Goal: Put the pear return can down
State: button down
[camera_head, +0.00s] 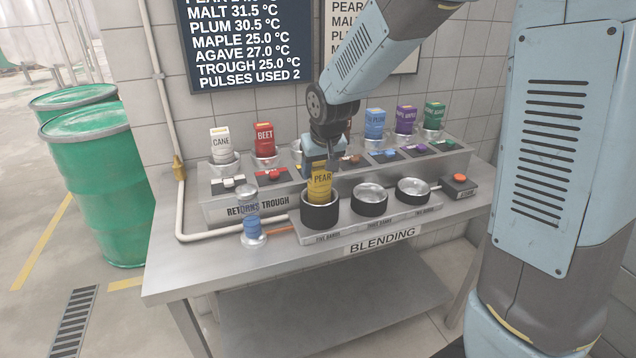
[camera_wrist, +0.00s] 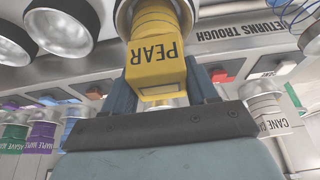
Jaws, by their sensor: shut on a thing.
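The pear return can (camera_head: 320,186) is yellow with a PEAR label. My gripper (camera_head: 319,160) is shut on its upper part from above. The can is upright, and its lower part is inside the left dark-sided cup (camera_head: 320,212) of the blending row; whether it touches the bottom is hidden. In the wrist view the yellow can (camera_wrist: 158,50) sits between my gripper's fingers (camera_wrist: 163,90), with its far end at the cup's rim.
Two more dark-sided cups, a middle one (camera_head: 370,200) and a right one (camera_head: 412,191), stand beside it. Behind are the CANE can (camera_head: 221,145), BEET can (camera_head: 265,140) and several others in holders. A clear cylinder with blue (camera_head: 251,226) stands at left. The table's front left (camera_head: 190,270) is clear.

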aim_at(319, 181)
jog(key=shift+f, duration=1.9)
jog(key=shift+c, duration=1.6)
grip_release()
jog(key=shift+s, duration=0.1)
